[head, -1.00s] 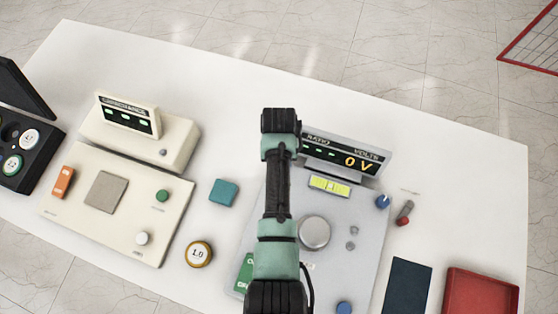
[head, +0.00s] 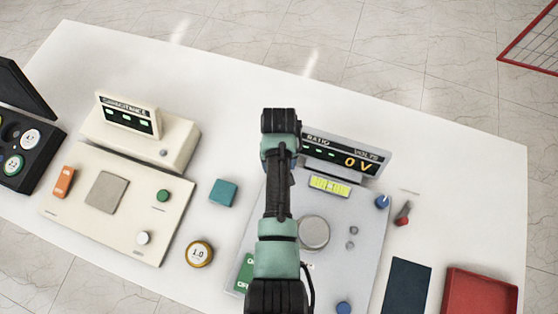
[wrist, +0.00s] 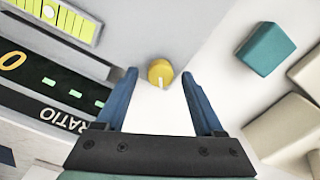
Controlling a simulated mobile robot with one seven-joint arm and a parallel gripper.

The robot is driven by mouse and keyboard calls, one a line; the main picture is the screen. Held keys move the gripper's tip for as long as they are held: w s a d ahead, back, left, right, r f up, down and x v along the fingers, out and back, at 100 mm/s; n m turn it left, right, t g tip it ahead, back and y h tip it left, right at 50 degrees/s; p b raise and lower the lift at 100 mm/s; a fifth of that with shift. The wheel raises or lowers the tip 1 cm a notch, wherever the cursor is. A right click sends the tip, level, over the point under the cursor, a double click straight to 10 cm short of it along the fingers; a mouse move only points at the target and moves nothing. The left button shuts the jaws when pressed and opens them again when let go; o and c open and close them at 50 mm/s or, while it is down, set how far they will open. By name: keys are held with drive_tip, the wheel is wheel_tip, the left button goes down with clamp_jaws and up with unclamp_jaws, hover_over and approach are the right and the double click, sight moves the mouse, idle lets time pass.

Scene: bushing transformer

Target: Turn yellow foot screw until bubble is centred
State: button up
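The yellow foot screw (wrist: 160,73) shows in the wrist view as a small round knob with a pale mark on its face, at the edge of the grey instrument. My gripper (wrist: 160,78) is open, with its two blue fingers on either side of the screw and visible gaps between. The yellow-green bubble vial (wrist: 75,20) is partly cut off at the upper left; a pale round bubble lies in it, but I cannot tell whether it is centred. The vial also shows in the head view (head: 330,186). My arm hides the screw in the head view.
The ratio display (head: 345,155) reads 0 V and stands behind the grey instrument panel (head: 335,265). A teal block (head: 223,192) and a round 1.0 piece (head: 199,254) lie left of it. A dark blue mat (head: 407,287) and red tray (head: 480,292) are at the right.

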wheel_tip(320, 180, up, 13)
drive_tip(key=b, duration=0.2)
idle(0.6)
idle(0.4)
